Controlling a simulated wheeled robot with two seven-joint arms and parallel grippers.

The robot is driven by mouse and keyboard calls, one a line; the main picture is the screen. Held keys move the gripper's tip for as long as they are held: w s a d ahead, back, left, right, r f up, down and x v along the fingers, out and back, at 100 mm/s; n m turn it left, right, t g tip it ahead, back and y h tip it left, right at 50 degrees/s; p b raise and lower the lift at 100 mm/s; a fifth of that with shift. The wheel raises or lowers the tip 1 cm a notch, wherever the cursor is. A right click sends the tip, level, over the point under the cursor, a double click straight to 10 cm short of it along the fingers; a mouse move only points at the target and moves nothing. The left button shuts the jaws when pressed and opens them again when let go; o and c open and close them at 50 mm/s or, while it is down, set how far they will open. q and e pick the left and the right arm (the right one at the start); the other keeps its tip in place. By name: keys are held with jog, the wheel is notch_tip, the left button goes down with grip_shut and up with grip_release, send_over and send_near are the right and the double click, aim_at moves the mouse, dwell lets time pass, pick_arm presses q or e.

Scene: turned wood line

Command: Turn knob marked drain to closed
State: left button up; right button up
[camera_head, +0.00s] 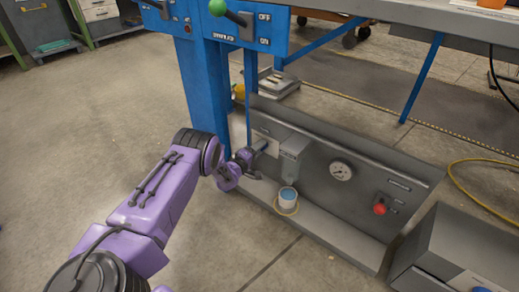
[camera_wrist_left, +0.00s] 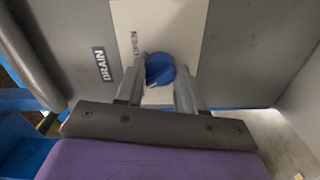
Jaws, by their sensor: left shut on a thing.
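The drain knob is a round blue knob (camera_wrist_left: 160,70) on a pale plate (camera_wrist_left: 145,22) in the left wrist view. A DRAIN label (camera_wrist_left: 102,65) and the word OPEN are beside it. My left gripper (camera_wrist_left: 160,82) is shut on the knob, one finger on each side. In the head view, my purple left arm reaches the grey panel (camera_head: 345,200), and the left gripper (camera_head: 252,156) is at its left end. The gripper and hand hide most of the knob there. My right gripper is not in view.
A blue-topped cup (camera_head: 288,198) stands on the panel's ledge under a grey spout box (camera_head: 294,155). A gauge (camera_head: 341,171) and a red knob (camera_head: 380,209) are to the right. A blue post (camera_head: 203,85) rises close behind my left arm.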

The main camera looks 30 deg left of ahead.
pick_arm(q)
jog(key=shift+s+f+n, duration=0.1)
jog(key=shift+f+n, duration=0.05)
jog(key=shift+n, duration=0.95)
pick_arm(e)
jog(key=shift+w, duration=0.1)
pick_arm(q)
jog(key=o, duration=1)
jog(key=shift+o, duration=0.2)
jog(key=s+p, duration=0.5)
jog(key=s, duration=0.5)
jog(key=shift+s+a, duration=0.25)
jog(key=shift+a, duration=0.15)
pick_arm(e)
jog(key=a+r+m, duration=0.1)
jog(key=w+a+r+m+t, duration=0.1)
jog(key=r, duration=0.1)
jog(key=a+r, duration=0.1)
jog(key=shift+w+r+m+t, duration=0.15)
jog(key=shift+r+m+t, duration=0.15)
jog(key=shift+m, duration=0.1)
